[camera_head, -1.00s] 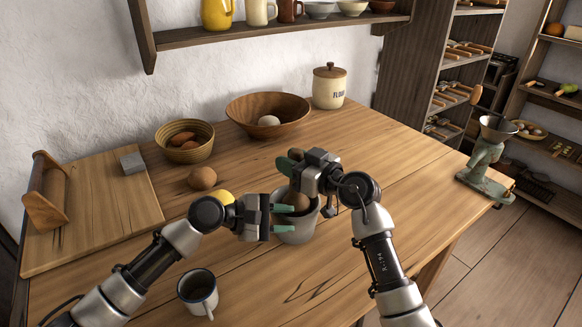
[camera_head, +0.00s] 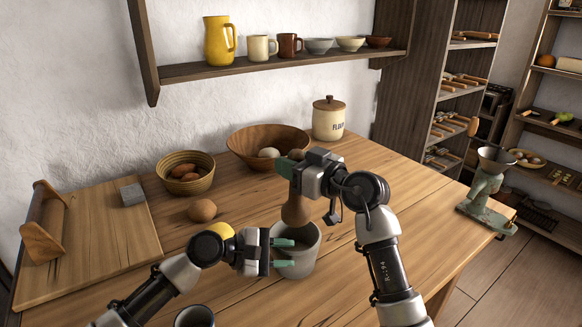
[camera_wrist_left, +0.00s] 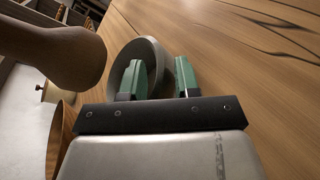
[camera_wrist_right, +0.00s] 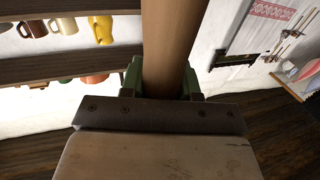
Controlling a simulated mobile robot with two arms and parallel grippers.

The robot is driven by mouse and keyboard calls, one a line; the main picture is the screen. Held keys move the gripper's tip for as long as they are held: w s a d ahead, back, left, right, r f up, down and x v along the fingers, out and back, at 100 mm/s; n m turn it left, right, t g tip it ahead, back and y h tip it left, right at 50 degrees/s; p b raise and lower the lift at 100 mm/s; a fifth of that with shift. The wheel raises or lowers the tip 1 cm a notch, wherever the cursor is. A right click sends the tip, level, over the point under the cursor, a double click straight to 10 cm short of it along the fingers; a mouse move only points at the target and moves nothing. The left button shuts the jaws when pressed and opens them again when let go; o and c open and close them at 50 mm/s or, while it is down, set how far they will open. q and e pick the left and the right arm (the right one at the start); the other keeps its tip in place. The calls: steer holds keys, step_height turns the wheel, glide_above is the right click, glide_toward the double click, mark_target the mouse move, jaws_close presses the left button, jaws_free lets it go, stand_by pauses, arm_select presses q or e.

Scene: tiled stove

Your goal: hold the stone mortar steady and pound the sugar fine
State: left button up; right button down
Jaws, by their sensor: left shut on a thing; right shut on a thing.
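The grey stone mortar (camera_head: 300,262) stands upright on the wooden table. My left gripper (camera_head: 280,254) is shut on its wall from the left side; its green fingers also show at the mortar's rim (camera_wrist_left: 150,45) in the left wrist view. The wooden pestle (camera_head: 295,209) hangs upright with its thick end just above the mortar's mouth. My right gripper (camera_head: 292,170) is shut on the pestle's handle, which also runs between the fingers in the right wrist view (camera_wrist_right: 172,45). I cannot make out any sugar inside the mortar.
A mug (camera_head: 194,317) stands at the front edge of view. A brown round item (camera_head: 202,210), a basket (camera_head: 186,183), a wooden bowl (camera_head: 240,145) and a flour jar (camera_head: 328,122) stand behind. A board (camera_head: 95,240) lies left.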

arm_select(q)
steer(key=shift+s+f, duration=0.2)
steer(key=shift+f, duration=0.4)
steer(key=o, duration=0.8)
steer(key=shift+c, duration=0.2)
arm_select(e)
steer(key=shift+f, duration=0.1)
arm_select(q)
steer(key=shift+o, duration=0.6)
steer(key=shift+w+r, duration=0.15)
steer(key=shift+w, duration=0.05)
arm_select(e)
steer(key=shift+w, duration=0.2)
arm_select(q)
steer(key=shift+r, duration=0.1)
